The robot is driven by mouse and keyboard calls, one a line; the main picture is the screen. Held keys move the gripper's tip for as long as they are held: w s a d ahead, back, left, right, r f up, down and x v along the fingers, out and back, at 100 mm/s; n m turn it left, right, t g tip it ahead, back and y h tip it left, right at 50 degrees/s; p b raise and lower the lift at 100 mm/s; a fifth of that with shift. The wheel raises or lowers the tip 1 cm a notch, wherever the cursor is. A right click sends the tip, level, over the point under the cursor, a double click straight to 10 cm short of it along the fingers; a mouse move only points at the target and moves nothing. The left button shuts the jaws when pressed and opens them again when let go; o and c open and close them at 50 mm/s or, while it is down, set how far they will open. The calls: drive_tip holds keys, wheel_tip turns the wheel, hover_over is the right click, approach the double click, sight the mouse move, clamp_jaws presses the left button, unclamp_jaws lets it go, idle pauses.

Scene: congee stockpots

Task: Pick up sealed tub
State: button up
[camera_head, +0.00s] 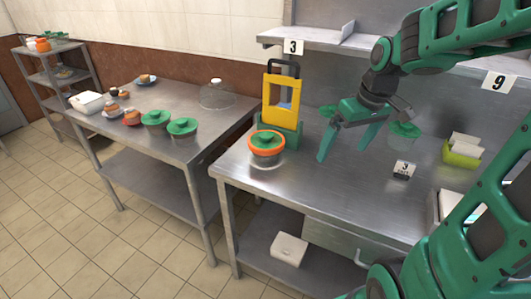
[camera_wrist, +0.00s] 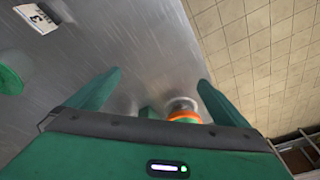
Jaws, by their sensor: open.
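A clear tub with a green lid and an orange ring (camera_head: 266,146) stands upright near the front left corner of the right steel table. It shows in the wrist view as an orange ring (camera_wrist: 184,116), low between my fingers and partly hidden by my gripper body. My gripper (camera_head: 343,153) is open and empty, above the table to the right of this tub and apart from it. Its two fingers also show spread in the wrist view (camera_wrist: 158,80). Another green-lidded tub (camera_head: 404,130) stands behind my gripper, without a visible orange ring.
A yellow and green stand (camera_head: 281,100) rises just behind the orange-ringed tub. The left table (camera_head: 200,97) bears two more green-lidded tubs (camera_head: 182,127). A shelf overhangs the back.

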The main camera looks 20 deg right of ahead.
sight(270, 135)
drive_tip(key=w+a+f+n+y, duration=0.1)
drive_tip(key=w+a+n, duration=0.1)
drive_tip(key=w, duration=0.4)
drive_tip(key=w+a+f+n+t+y, duration=0.1)
drive_tip(key=w+a+n, duration=0.2)
drive_tip(key=w+a, duration=0.2)
drive_tip(key=w+a+f+n+t+y, duration=0.1)
drive_tip(key=w+a, duration=0.3)
drive_tip(key=w, duration=0.5)
drive_tip(key=shift+a+f+n+y, duration=0.15)
drive_tip(key=shift+f+n+y, duration=0.3)
drive_tip(key=shift+n, duration=0.45)
drive_tip(key=shift+x, duration=2.9)
drive_tip(key=shift+s, duration=0.1)
drive_tip(key=shift+c, duration=0.3)
drive_tip(key=shift+r, duration=0.1)
drive_tip(key=c, duration=1.3)
